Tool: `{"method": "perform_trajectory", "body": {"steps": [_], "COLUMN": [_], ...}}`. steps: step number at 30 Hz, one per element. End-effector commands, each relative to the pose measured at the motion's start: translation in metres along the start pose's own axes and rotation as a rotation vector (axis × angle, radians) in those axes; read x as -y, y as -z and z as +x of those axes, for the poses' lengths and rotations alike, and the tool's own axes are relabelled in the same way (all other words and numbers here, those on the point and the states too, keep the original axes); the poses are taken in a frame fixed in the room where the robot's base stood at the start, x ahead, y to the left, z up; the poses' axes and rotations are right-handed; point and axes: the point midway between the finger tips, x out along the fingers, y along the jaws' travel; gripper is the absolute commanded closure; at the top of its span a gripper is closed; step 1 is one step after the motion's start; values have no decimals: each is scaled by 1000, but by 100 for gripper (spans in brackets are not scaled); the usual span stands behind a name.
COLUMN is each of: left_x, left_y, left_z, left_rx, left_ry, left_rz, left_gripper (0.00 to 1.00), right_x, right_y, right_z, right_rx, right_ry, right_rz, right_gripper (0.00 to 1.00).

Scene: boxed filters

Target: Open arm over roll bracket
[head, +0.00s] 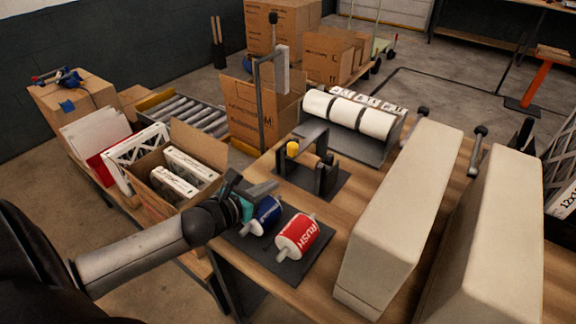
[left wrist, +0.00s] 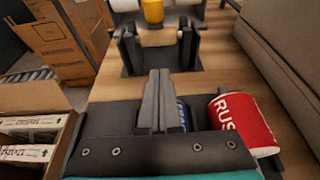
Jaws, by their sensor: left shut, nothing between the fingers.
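The roll bracket (head: 323,176) is a black frame on a dark base plate on the wooden table, with a yellow knob (head: 292,149) and a tan roll (head: 306,159). A dark arm lies across the top of the bracket. In the left wrist view the bracket (left wrist: 130,50) is ahead of the fingers, its yellow knob (left wrist: 153,12) at the top edge. My left gripper (head: 270,187) is shut and empty, apart from the bracket and on the near side of it, above the label rolls. In the left wrist view its fingers (left wrist: 155,85) are together. My right gripper is out of view.
A red label roll (head: 297,236) and a blue one (head: 265,214) lie on a dark plate below my left gripper. Large beige blocks (head: 405,215) fill the right. An open carton (head: 180,170) is at the left.

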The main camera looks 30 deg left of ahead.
Motion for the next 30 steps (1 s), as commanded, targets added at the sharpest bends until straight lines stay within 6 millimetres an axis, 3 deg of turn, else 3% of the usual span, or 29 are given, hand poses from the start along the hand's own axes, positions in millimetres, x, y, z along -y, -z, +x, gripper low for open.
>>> {"method": "perform_trajectory", "body": {"steps": [8, 19, 24, 30], "left_x": [0, 0, 0, 0], "left_y": [0, -1, -29, -38], "left_z": [36, 82, 69, 65], "left_rx": [2, 2, 1, 0], "left_ry": [-1, 0, 1, 1], "left_rz": [-3, -3, -2, -1], "left_gripper": [100, 100, 100, 100], "right_x": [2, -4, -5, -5], "right_y": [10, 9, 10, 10], "right_z": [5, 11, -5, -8], "right_rx": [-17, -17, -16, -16], "right_ry": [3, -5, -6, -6], "right_rz": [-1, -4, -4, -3], "right_gripper": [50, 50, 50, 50]}}
